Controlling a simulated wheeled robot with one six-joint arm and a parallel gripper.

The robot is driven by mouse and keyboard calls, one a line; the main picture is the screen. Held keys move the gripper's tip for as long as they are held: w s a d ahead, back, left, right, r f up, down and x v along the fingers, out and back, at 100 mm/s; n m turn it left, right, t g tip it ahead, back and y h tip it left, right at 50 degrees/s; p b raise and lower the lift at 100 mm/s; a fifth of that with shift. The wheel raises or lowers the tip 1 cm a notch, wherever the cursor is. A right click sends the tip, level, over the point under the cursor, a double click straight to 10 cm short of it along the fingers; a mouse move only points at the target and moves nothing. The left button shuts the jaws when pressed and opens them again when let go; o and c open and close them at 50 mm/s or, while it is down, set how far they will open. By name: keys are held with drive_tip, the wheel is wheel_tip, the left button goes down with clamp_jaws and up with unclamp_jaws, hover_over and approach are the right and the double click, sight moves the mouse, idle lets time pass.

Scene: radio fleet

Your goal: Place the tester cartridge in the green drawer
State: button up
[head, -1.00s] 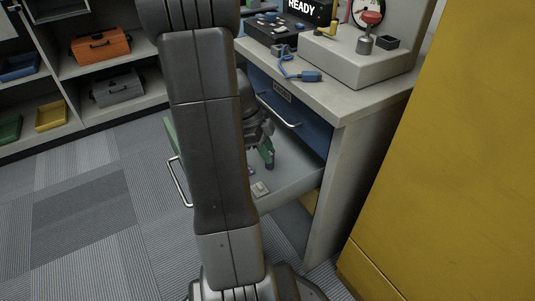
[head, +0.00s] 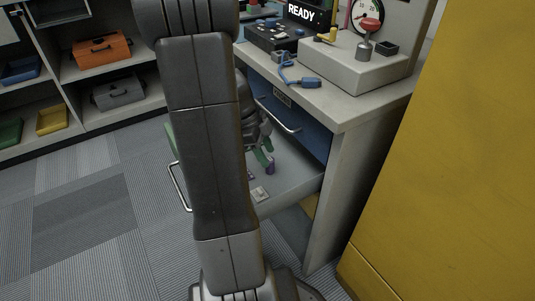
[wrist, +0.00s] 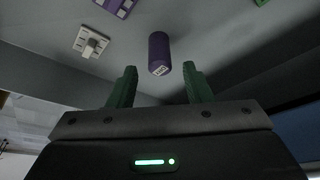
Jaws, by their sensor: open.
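A purple cylinder (head: 270,167), which looks like the tester cartridge, stands on the grey floor of the pulled-out green drawer (head: 170,141). In the wrist view the cylinder (wrist: 158,48) is just beyond the fingertips, with clear space around it and a pale label at its near end. My gripper (wrist: 157,80) has green fingers, spread apart with nothing between them. In the head view my gripper (head: 264,156) is inside the drawer space, close beside the cylinder. My arm hides much of the drawer's left part.
A white switch-like piece (head: 259,194) lies in the drawer; it also shows in the wrist view (wrist: 91,42) near a purple piece (wrist: 113,6). A shut blue drawer (head: 290,124) is above. A yellow cabinet (head: 450,160) stands close at right.

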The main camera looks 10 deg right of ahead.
drive_tip(key=p+v, duration=0.3)
drive_tip(key=v, duration=0.7)
drive_tip(key=shift+a+r, duration=0.1)
